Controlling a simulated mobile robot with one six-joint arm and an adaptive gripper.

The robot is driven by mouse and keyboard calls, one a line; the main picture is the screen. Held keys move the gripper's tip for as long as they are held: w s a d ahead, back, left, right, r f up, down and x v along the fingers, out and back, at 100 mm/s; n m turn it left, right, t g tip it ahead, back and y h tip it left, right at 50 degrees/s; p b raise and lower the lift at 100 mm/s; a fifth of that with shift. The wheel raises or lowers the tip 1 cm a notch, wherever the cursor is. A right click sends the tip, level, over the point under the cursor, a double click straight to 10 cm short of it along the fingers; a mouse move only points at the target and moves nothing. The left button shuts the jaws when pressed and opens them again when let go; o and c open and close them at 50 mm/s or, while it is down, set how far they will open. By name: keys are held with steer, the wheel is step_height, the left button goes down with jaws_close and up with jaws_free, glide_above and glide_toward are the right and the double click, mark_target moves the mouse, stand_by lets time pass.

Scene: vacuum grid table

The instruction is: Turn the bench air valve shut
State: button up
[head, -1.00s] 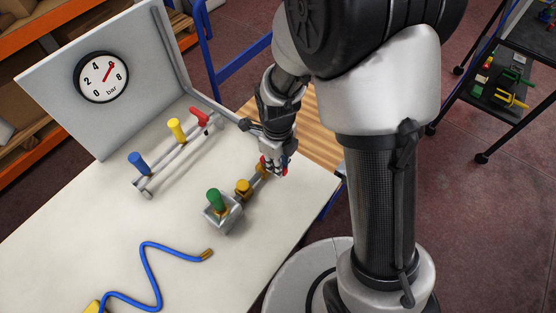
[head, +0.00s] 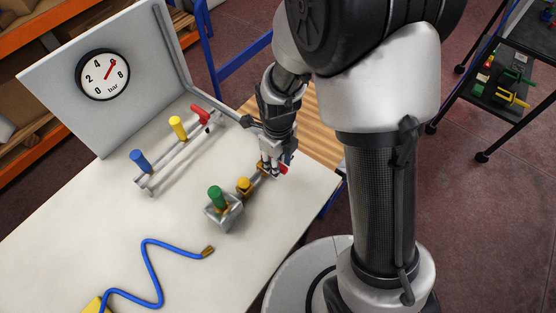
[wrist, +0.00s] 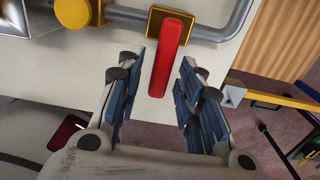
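The air valve has a red lever handle (wrist: 168,58) on a brass body (wrist: 165,22), set on a grey pipe (wrist: 120,14). In the wrist view the handle points away from the pipe, roughly across it. My gripper (wrist: 162,65) is open, with one blue-padded finger on each side of the handle and a gap on both sides. In the head view my gripper (head: 272,160) is low over the pipe's far end and hides most of the valve; a bit of the red handle (head: 284,169) shows beside it. The pressure gauge (head: 103,75) needle points up and right.
A green-handled fitting (head: 216,196) and a brass fitting (head: 244,185) sit on the same line. Blue (head: 139,160), yellow (head: 177,127) and red (head: 201,115) handles stand on a rail behind. A blue hose (head: 152,270) lies in front on the white bench (head: 80,215).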

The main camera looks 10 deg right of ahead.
steer(key=shift+r, duration=0.15)
step_height(320, 180, up, 12)
stand_by(0.6)
stand_by(0.4)
